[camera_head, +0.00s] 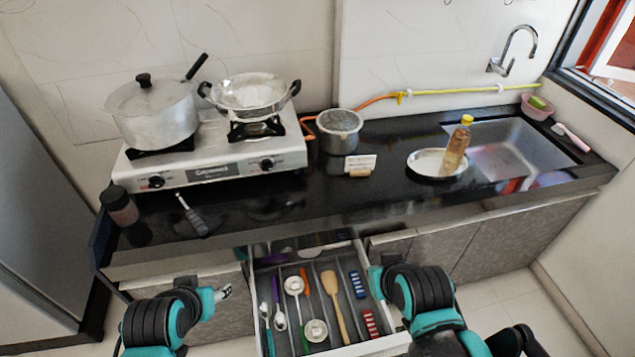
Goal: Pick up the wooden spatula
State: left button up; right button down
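The wooden spatula (334,300) lies in the open drawer (380,349) below the counter, with its broad head toward the counter and its handle toward me. It rests in a middle compartment among other utensils. My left gripper (223,292) is left of the drawer, apart from the spatula; its grey fingertips are small and their gap is unclear. My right gripper (376,282) is at the drawer's right side, close to its edge; its fingers are mostly hidden by my own arm, and I cannot tell whether it touches the drawer. Neither gripper is at the spatula.
Beside the spatula lie ladles (294,287), spoons (279,317) and striped red (371,323) and blue (357,285) items. Drawer dividers and walls surround them. Above is the black counter (270,217) with a stove (215,160), pots and a sink (510,155).

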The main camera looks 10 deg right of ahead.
aim_at(328, 280)
jog(key=k+l+z, duration=0.1)
jog(key=k+z, duration=0.15)
jog(key=k, duration=0.4)
jog(key=j+z, duration=0.15)
jog(key=z, duration=0.3)
jog(key=j+z, duration=0.15)
jog(key=z, duration=0.3)
jog(key=k+j+z, duration=0.1)
jog(key=z, duration=0.35)
jog(key=k+j+z, duration=0.1)
jog(key=z, duration=0.35)
jog(key=k+j, duration=0.15)
